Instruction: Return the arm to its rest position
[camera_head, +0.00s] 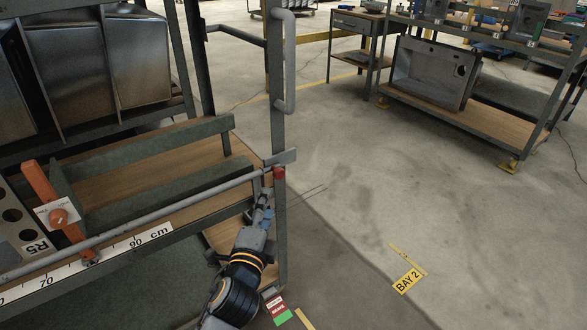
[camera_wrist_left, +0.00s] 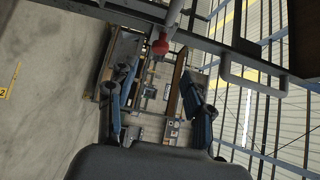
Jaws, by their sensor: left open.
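My left arm (camera_head: 236,290) comes up from the bottom of the head view, dark with orange bands at its wrist. Its gripper (camera_head: 264,206) is just beside the rack's corner post, below the red-capped end of the rail; whether it touches the post I cannot tell. In the left wrist view the two blue fingers of my left gripper (camera_wrist_left: 157,82) stand apart with nothing held between them. My right gripper is in neither view.
The near rack (camera_head: 279,120) fills the left, with steel sinks (camera_head: 70,75), a ruler strip (camera_head: 115,252) and an orange lever (camera_head: 52,205). The red cap (camera_wrist_left: 160,45) shows close above the fingers. Open floor (camera_head: 400,180) lies right; another rack (camera_head: 450,113) stands behind.

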